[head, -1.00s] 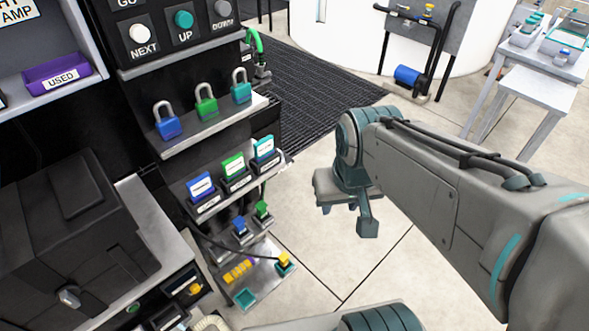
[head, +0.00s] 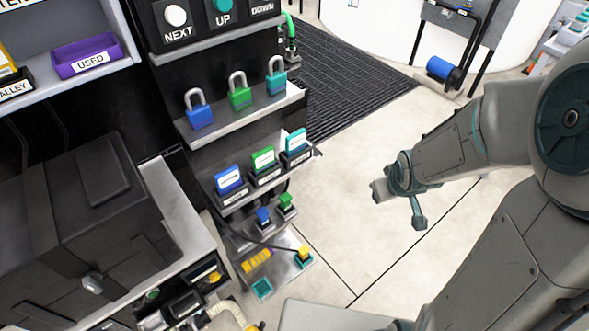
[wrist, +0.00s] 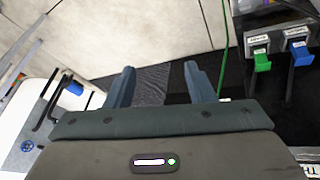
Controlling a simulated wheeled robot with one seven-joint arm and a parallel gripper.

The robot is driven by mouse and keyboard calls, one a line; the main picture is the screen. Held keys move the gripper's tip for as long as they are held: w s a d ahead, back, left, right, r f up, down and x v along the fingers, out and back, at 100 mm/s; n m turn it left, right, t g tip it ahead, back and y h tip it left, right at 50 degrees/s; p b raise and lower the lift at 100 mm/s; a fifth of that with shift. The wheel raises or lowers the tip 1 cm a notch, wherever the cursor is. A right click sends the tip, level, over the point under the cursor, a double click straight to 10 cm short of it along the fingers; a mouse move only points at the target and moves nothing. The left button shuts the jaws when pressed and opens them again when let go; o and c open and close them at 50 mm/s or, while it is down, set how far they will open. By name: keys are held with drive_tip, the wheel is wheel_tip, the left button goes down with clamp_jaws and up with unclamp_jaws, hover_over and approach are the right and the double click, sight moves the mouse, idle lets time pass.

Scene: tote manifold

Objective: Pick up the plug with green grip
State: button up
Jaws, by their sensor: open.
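The plug with green grip (head: 287,202) stands in the low shelf holder, right of a plug with blue grip (head: 263,216). In the wrist view the green plug (wrist: 262,60) hangs at the upper right, below a labelled grey socket, with the blue-gripped plug (wrist: 301,55) to its right. My gripper (wrist: 160,82) is open and empty, its two fingers apart over floor and dark mat. In the head view my gripper (head: 416,212) is over the pale floor, well to the right of the green plug and apart from it.
A yellow plug (head: 303,254) sits on the lower plate with a dark cable. Above are tagged blocks (head: 263,159) and padlocks (head: 239,95) on shelves. A black case (head: 85,220) stands left. Open floor (head: 350,230) lies between the shelves and my gripper.

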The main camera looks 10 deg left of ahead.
drive_tip(key=w+a+f+n+y, duration=0.1)
drive_tip(key=w+a+f+n, duration=0.15)
drive_tip(key=f, duration=0.35)
drive_tip(key=n+t+y, duration=0.2)
drive_tip(key=t+y, duration=0.2)
drive_tip(key=y, duration=0.5)
approach(287, 205)
drive_tip(key=b+x, duration=0.5)
drive_tip(key=b, duration=0.3)
drive_tip(key=shift+a+f, duration=0.15)
drive_tip(key=shift+f, duration=0.05)
drive_tip(key=b, duration=0.2)
drive_tip(key=w+b, duration=0.1)
drive_tip(key=b, duration=0.2)
drive_tip(key=shift+w+a+y, duration=0.1)
drive_tip(key=shift+a+y, duration=0.2)
drive_tip(key=shift+a, duration=0.05)
drive_tip(key=shift+w+a+b, duration=0.1)
drive_tip(key=shift+b, duration=0.35)
drive_tip(key=b, duration=0.4)
drive_tip(key=shift+a+f, duration=0.3)
drive_tip(key=shift+a, duration=0.05)
